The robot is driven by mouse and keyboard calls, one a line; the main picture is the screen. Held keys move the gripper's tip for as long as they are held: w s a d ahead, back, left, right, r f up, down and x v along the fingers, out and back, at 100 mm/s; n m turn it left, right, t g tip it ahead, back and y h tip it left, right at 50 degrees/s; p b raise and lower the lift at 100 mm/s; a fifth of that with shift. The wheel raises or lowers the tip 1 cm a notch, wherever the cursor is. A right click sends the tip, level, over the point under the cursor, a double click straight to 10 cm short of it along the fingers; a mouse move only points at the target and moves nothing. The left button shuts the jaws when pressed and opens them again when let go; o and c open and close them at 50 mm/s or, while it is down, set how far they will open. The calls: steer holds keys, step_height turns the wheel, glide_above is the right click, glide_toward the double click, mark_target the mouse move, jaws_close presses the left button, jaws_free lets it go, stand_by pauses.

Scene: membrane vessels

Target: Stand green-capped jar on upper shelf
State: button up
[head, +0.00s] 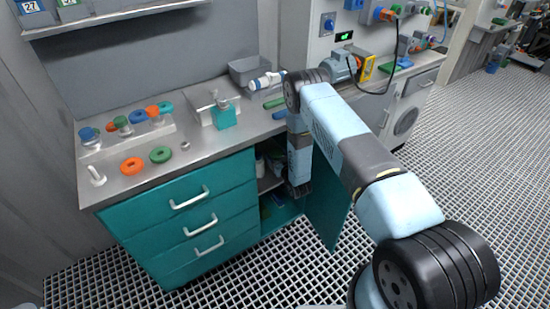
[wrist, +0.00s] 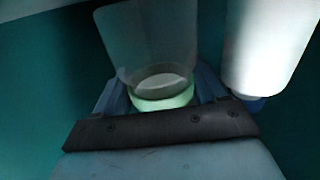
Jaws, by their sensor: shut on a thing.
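In the wrist view the green-capped jar (wrist: 160,101) sits between the two blue fingers of my gripper (wrist: 165,92). The fingers are shut on it around the green cap. Its body looks greyish and see-through and extends away from the palm. In the head view my gripper (head: 299,190) is low at the open cabinet front, and the arm hides most of what it holds. A grey shelf (head: 268,183) shows inside the cabinet; whether the jar touches any surface I cannot tell.
A white bottle with a blue cap (wrist: 268,50) stands close right of the jar in the wrist view. In the head view a white bottle (head: 260,167) is inside the cabinet. The open teal door (head: 328,205) is right of my gripper, the drawers (head: 190,215) left.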

steer(key=shift+f, duration=0.5)
steer(key=shift+c, duration=0.5)
steer(key=o, duration=0.9)
steer(key=v, duration=1.2)
